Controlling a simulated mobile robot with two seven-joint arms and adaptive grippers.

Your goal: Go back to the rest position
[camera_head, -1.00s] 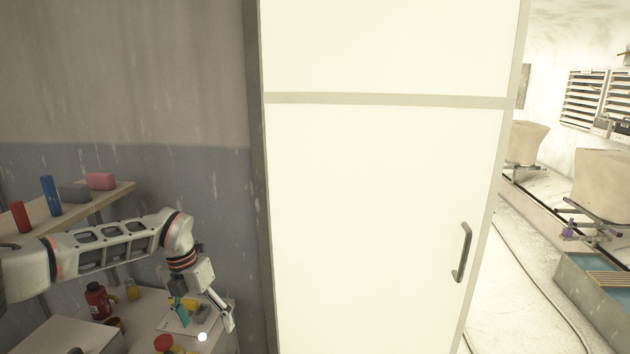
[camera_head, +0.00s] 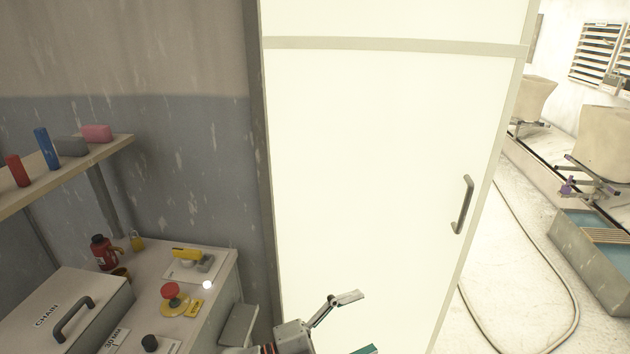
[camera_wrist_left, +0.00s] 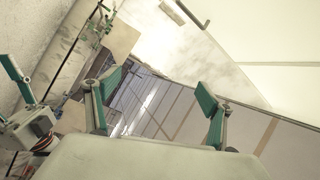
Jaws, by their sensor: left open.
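My left gripper (camera_head: 357,324) is at the bottom of the head view, in front of the pale door (camera_head: 375,180). Its fingers are spread and nothing is between them. The left wrist view shows the same open gripper (camera_wrist_left: 160,92), with green pads on both fingers and empty space between. A second gripper-like part with a green pad (camera_wrist_left: 14,68) shows at the left edge of that view. It looks like my right gripper, partly cut off, and its opening is unclear.
A counter (camera_head: 215,300) at left holds a red button (camera_head: 171,291), a yellow-handled switch (camera_head: 187,253), a red bottle (camera_head: 103,252) and a CHAIN box (camera_head: 50,290). A shelf (camera_head: 60,180) hangs above. The door handle (camera_head: 463,205) sticks out. Floor at right carries a hose (camera_head: 543,245).

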